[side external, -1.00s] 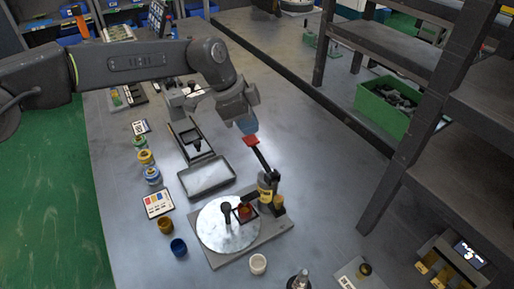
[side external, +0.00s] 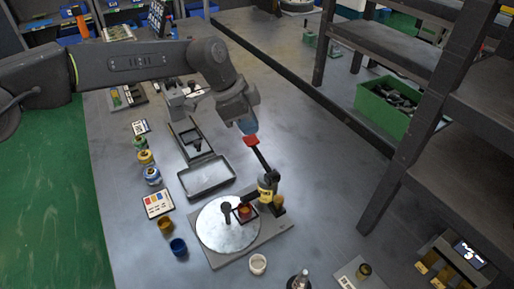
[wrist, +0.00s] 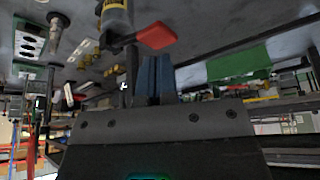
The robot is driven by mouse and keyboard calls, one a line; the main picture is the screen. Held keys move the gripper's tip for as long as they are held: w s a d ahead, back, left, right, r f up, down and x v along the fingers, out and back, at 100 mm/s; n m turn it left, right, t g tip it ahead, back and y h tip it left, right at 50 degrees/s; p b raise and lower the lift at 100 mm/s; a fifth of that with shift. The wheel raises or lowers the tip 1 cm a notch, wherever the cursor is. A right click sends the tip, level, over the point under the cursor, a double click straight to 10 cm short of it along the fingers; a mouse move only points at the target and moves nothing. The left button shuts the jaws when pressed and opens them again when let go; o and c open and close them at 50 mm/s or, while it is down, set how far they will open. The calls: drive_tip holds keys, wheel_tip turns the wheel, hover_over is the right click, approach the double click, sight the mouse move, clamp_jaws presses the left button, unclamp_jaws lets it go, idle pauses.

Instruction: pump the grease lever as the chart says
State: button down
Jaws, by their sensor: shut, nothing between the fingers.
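The grease lever (side external: 260,158) is a dark arm with a red paddle at its upper end, rising tilted from a yellow-banded body (side external: 266,188) beside the round plate. My gripper (side external: 247,126) is shut and empty, with its blue fingertips just above the red paddle; I cannot tell whether they touch it. In the wrist view the blue fingers (wrist: 155,78) are together, close to the red paddle (wrist: 157,36). A chart card with coloured blocks (side external: 158,203) lies left of the round plate (side external: 225,225).
An empty grey tray (side external: 206,177) lies behind the plate. An orange-brown cup (side external: 166,225), a blue cup (side external: 179,247) and a white cup (side external: 258,264) stand around the plate. A dark shelf rack (side external: 420,110) rises at the right. The table between lever and rack is clear.

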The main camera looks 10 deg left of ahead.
sight(248, 139)
drive_tip(key=shift+f, duration=0.15)
drive_tip(key=shift+f, duration=0.35)
drive_tip(key=shift+f, duration=0.35)
drive_tip(key=shift+s+f, duration=0.1)
drive_tip(key=shift+f, duration=1.55)
drive_tip(key=shift+r, duration=2.5)
